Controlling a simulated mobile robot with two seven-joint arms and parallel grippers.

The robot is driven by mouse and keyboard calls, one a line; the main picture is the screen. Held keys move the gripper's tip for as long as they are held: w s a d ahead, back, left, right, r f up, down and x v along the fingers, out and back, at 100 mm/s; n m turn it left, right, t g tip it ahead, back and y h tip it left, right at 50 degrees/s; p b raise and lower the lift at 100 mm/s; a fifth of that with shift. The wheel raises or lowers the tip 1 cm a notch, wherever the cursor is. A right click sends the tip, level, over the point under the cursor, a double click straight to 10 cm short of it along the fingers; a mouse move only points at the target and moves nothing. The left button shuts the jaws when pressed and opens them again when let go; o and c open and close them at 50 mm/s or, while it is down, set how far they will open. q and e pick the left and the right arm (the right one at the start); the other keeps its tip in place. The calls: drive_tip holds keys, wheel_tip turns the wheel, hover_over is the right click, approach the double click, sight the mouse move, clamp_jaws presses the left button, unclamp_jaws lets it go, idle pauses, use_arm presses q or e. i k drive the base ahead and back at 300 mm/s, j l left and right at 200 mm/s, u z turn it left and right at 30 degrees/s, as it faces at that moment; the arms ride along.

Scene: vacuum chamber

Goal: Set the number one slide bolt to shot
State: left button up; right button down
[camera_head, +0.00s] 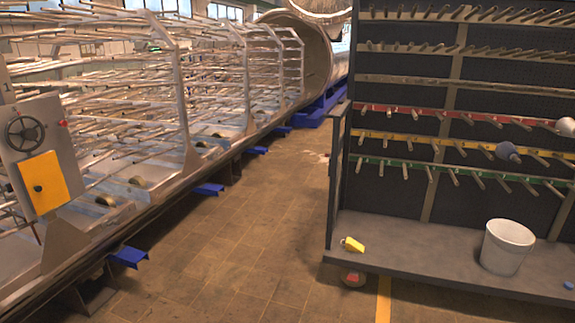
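I cannot make out a slide bolt for certain. At the left edge a grey panel (16,175) stands at the near end of the long metal rack. A mark like a 1 (5,87) shows at its upper left. The panel carries a dark handwheel (27,133) and a tilted yellow plate (44,183) with a small dark knob (38,188). A small red spot (63,123) shows at its right edge. Neither of my grippers is in view.
The long rack (185,85) leads back to a round chamber opening (318,60). Blue brackets (130,257) stick out along its base. A dark peg shelf (385,225) stands right, bearing a white bucket (507,247) and a yellow object (352,244). Tiled floor (255,225) between them is clear.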

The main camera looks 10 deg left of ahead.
sight(115, 222)
drive_tip(key=i+j+u, duration=0.1)
drive_tip(key=i+u, duration=0.75)
drive_tip(key=i+l+u, duration=0.1)
drive_tip(key=i+u, duration=0.3)
drive_tip(key=i+j+u, duration=0.1)
drive_tip(key=i+u, duration=0.5)
drive_tip(key=i+z, duration=0.15)
drive_tip(key=z, duration=0.25)
drive_tip(key=i+j+z, duration=0.1)
drive_tip(key=z, duration=0.25)
drive_tip(key=i+j+z, duration=0.25)
drive_tip(key=i+j, duration=0.15)
drive_tip(key=i+j+z, duration=0.25)
drive_tip(key=j, duration=0.3)
drive_tip(key=i+j, duration=0.6)
drive_tip(key=j, duration=0.2)
